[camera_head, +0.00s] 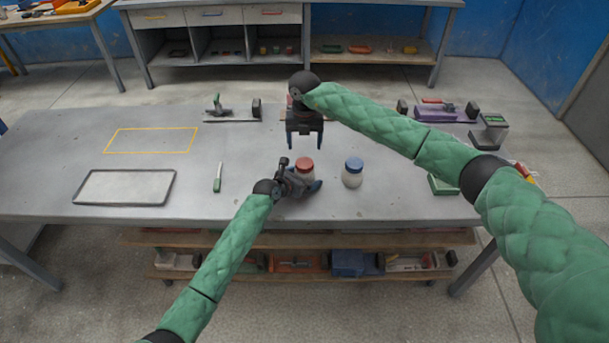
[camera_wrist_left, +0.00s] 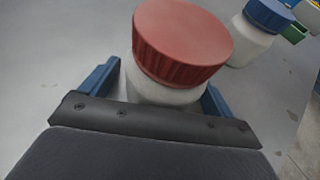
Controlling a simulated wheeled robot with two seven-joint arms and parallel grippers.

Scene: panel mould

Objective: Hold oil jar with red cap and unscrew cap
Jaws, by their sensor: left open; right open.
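The oil jar with a red cap (camera_head: 305,165) stands upright on the grey table, a white body under the cap. In the left wrist view its red cap (camera_wrist_left: 182,40) and white body (camera_wrist_left: 160,94) fill the upper middle. My left gripper (camera_head: 314,184) is open at the jar, its blue fingers on either side of the body; it also shows in the left wrist view (camera_wrist_left: 162,88). Contact with the jar cannot be told. My right gripper (camera_head: 305,143) is open and empty, pointing down above and behind the jar.
A white jar with a blue cap (camera_head: 352,172) stands just right of the red-capped jar. A green-and-white marker-like item (camera_head: 217,177) and a grey tray (camera_head: 79,187) lie to the left. A yellow outline (camera_head: 112,141) marks the table. Tools and fixtures stand along the back.

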